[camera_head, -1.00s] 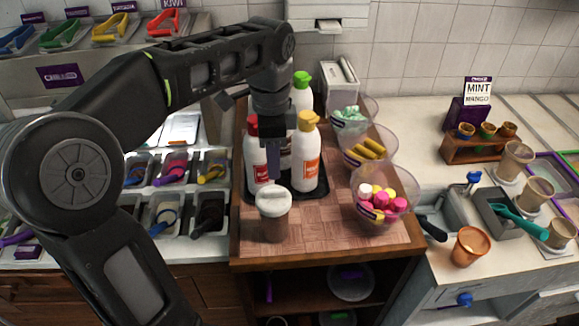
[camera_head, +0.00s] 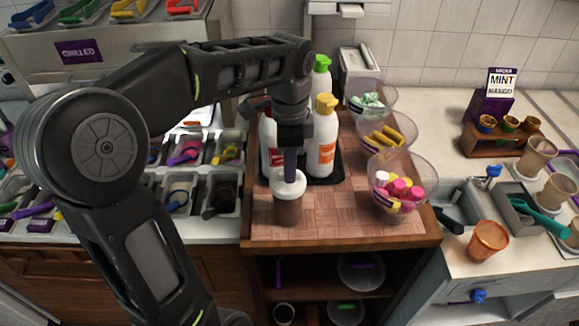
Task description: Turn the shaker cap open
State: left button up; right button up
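The shaker (camera_head: 287,210) stands upright near the front of the wooden-topped counter, with a brown body and a white cap (camera_head: 288,186). My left gripper (camera_head: 290,180) points straight down over the shaker. Its fingertips overlap the top of the cap in the picture, at or just above it. The fingers line up from this side, so the gap between them cannot be seen. My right gripper is not in view.
Squeeze bottles with yellow (camera_head: 323,135) and green (camera_head: 321,65) tops stand on a dark tray close behind the shaker. Clear bowls of toppings (camera_head: 402,185) line the right side. Bare wooden top (camera_head: 340,215) lies right of the shaker.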

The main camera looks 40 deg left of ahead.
pick_arm(q)
jog(key=shift+f, duration=0.5)
jog(key=shift+c, duration=0.3)
grip_shut()
